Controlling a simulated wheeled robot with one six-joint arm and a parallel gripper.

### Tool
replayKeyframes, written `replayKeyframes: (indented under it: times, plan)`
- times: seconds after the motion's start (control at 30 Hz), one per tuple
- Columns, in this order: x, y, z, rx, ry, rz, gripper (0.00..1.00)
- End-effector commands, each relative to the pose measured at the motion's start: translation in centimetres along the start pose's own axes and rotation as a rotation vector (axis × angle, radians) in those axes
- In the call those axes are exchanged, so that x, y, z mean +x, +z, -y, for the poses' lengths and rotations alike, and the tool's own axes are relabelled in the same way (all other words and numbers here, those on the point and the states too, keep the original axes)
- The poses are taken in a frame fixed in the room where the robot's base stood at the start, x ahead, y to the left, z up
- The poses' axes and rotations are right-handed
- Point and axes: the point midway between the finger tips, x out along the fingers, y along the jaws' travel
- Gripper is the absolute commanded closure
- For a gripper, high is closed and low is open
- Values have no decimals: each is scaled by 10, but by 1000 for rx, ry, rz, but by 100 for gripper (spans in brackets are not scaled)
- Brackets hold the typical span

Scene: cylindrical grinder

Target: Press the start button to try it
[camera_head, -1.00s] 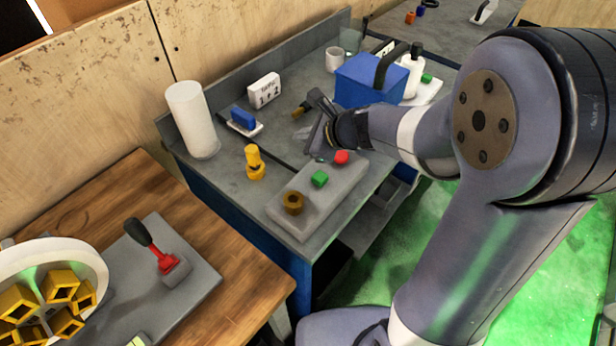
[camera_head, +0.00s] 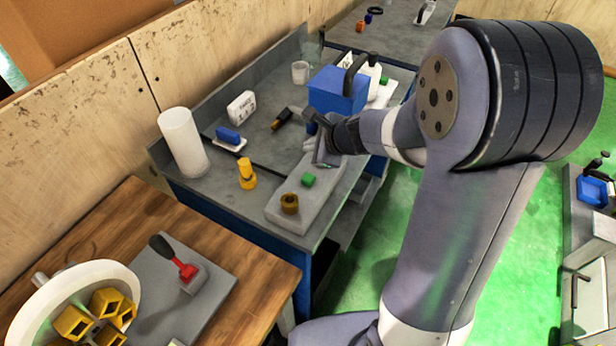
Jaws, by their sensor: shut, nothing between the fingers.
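A grey control box (camera_head: 318,203) lies on the grey bench top. It carries a brown-gold knob (camera_head: 289,203) at its near end and a green button (camera_head: 308,180) near its middle. No label on the green button can be read. My gripper (camera_head: 320,157) is shut and empty. It is over the far end of the box, just beyond the green button in the picture. Whether its tips touch the box cannot be told. The red button on that end is hidden behind the gripper.
A yellow part (camera_head: 247,174), a blue block on a white base (camera_head: 230,138) and a white cylinder (camera_head: 184,143) stand left of the box. A blue toolbox (camera_head: 336,92) stands behind my gripper. A wooden table (camera_head: 120,215) is at lower left.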

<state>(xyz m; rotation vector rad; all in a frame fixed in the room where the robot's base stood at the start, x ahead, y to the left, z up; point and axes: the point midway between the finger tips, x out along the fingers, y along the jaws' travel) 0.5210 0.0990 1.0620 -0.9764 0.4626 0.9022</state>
Motion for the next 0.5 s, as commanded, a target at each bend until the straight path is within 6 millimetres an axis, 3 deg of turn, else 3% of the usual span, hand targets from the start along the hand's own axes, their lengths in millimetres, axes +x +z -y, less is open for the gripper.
replayKeyframes:
  times: [0.5]
  plan:
    - [39,-28,-29,2,1,0,100]
